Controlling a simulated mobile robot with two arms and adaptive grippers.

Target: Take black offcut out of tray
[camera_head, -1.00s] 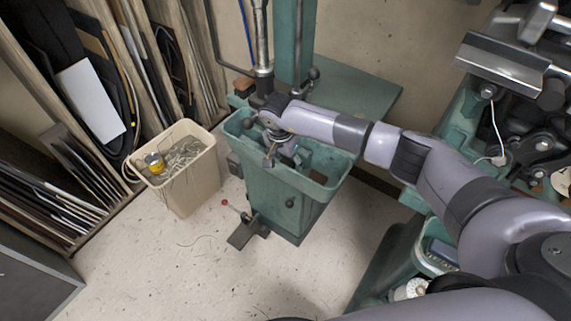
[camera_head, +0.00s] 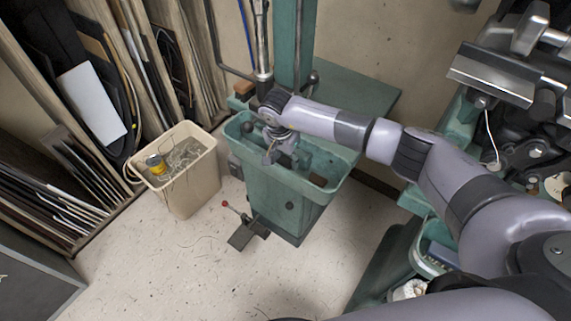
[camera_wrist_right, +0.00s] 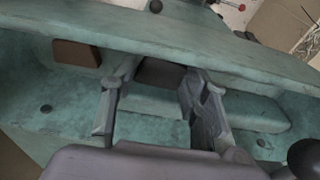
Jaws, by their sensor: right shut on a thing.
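The green tray (camera_head: 340,160) is a deep trough on top of a green pedestal. My right gripper (camera_head: 280,155) reaches down into the left part of it. In the right wrist view its two fingers (camera_wrist_right: 157,88) stand on either side of a dark, blackish piece, the black offcut (camera_wrist_right: 160,72), and are shut on it. The offcut appears low within the tray (camera_wrist_right: 60,120), near its wall; whether it touches the floor I cannot tell. In the head view the offcut is hidden by the gripper. My left gripper is not in view.
A brown block (camera_wrist_right: 76,54) lies in the tray, also visible at its right end in the head view (camera_head: 318,180). A beige bin (camera_head: 190,185) with wire scraps and a yellow can stands left of the pedestal. Machinery (camera_head: 510,120) stands at the right.

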